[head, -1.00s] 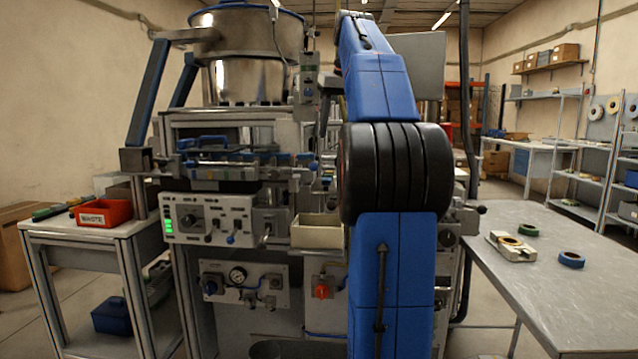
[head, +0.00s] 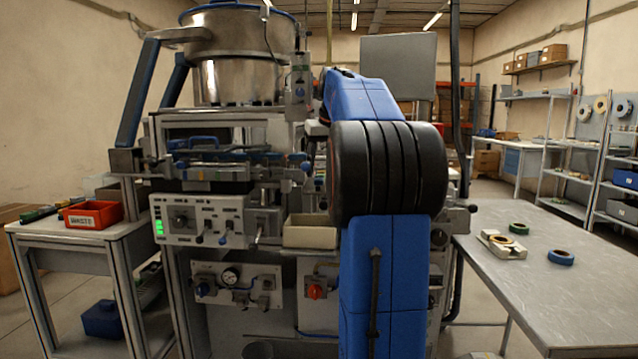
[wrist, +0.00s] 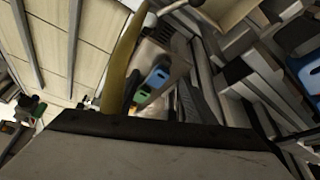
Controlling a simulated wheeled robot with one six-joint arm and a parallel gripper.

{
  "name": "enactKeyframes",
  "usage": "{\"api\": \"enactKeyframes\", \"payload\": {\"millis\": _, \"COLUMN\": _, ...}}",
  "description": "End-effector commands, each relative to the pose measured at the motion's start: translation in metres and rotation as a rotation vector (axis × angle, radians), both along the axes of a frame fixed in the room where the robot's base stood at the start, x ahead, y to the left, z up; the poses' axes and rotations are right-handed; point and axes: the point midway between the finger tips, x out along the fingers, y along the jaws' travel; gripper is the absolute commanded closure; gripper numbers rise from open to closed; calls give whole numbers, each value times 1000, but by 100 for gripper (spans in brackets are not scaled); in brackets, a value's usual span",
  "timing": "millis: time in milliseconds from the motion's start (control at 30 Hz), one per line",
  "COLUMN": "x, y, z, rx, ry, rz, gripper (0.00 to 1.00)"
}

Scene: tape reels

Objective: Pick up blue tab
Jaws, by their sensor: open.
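A small blue tab-like piece (wrist: 158,76) shows in the wrist view, in a pale narrow channel beyond my gripper. I take it as the blue tab. A green piece (wrist: 141,96) lies just nearer to me in the same channel. My gripper (wrist: 150,122) fills the bottom of the wrist view as a grey block with a dark edge. It is open, and nothing is seen held in it. It is apart from the blue piece. In the head view my arm hides the gripper, and I cannot pick out the tab there.
The machine's steel bowl (head: 238,55) and control panel (head: 200,220) stand left of my arm. A cream bin (head: 310,232) sits beside it. A red waste bin (head: 92,214) is on the left cart. The right table (head: 590,300) holds rings and is mostly clear. A yellow curved strip (wrist: 122,62) crosses the wrist view.

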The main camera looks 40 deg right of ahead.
Motion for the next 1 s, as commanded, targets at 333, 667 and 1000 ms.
{"api": "enactKeyframes", "payload": {"millis": 333, "x": 9, "y": -4, "z": -25, "rx": 0, "ry": 0, "rz": 0, "gripper": 50}}
{"api": "enactKeyframes", "payload": {"millis": 667, "x": 9, "y": -4, "z": -25, "rx": 0, "ry": 0, "rz": 0, "gripper": 90}}
{"api": "enactKeyframes", "payload": {"millis": 1000, "x": 9, "y": -4, "z": -25, "rx": 0, "ry": 0, "rz": 0, "gripper": 98}}
